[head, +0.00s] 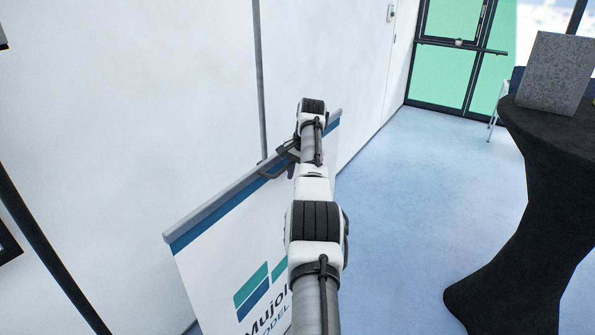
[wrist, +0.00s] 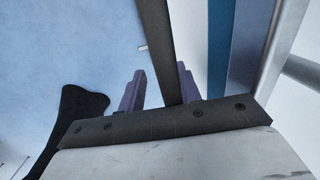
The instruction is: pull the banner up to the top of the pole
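The white banner (head: 215,275) with a blue top band and printed logo is partly raised. Its grey top rail (head: 215,205) slopes up to the right in the head view. The thin dark pole (head: 259,80) rises above the rail, against the wall. My gripper (head: 285,168) is at the middle of the rail, largely hidden by my arm. In the wrist view, the purple fingers of my gripper (wrist: 160,88) stand apart. A dark strip runs between them, close to the right finger, with a gap on the left; I cannot tell what it is. The rail (wrist: 275,60) lies right of the fingers.
A white wall (head: 180,90) stands close behind the banner. A tall table with a black cloth (head: 540,210) carries a grey speckled box (head: 555,75) at the right. Clear blue floor (head: 400,200) lies between the banner and the table. A glass door (head: 450,60) is at the back.

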